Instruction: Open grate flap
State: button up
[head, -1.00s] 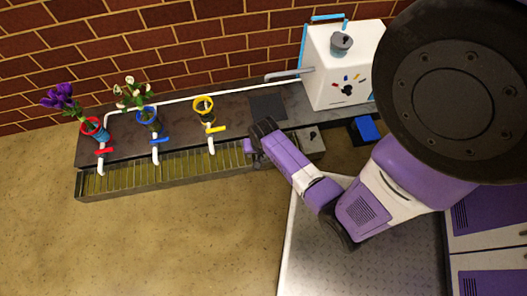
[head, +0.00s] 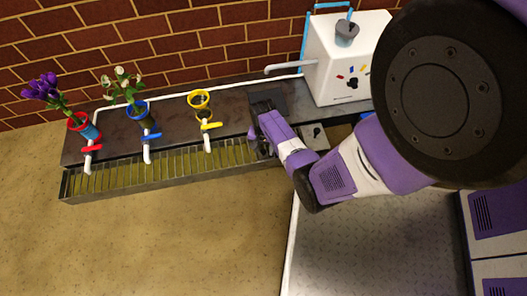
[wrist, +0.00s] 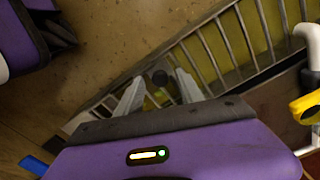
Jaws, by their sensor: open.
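The grate (head: 160,163) is a long row of metal bars over a yellowish trough along the front of the counter. Its bars (wrist: 245,40) also cross the upper right of the wrist view. My gripper (wrist: 160,88) is open, its two pale fingers pointing at the right end of the grate. A small dark round knob (wrist: 160,77) shows between the fingertips; I cannot tell whether it belongs to the flap or whether the fingers touch it. In the head view my gripper (head: 259,146) is at the grate's right end, partly hidden by my wrist. The flap's outline is not clear.
Red (head: 92,147), blue (head: 152,136) and yellow (head: 211,126) tap handles stand on white pipes along the grate. A white machine (head: 345,75) stands at right. Open floor lies in front.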

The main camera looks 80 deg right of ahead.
jog(key=shift+f, duration=0.15)
grip_shut()
dwell(1.4)
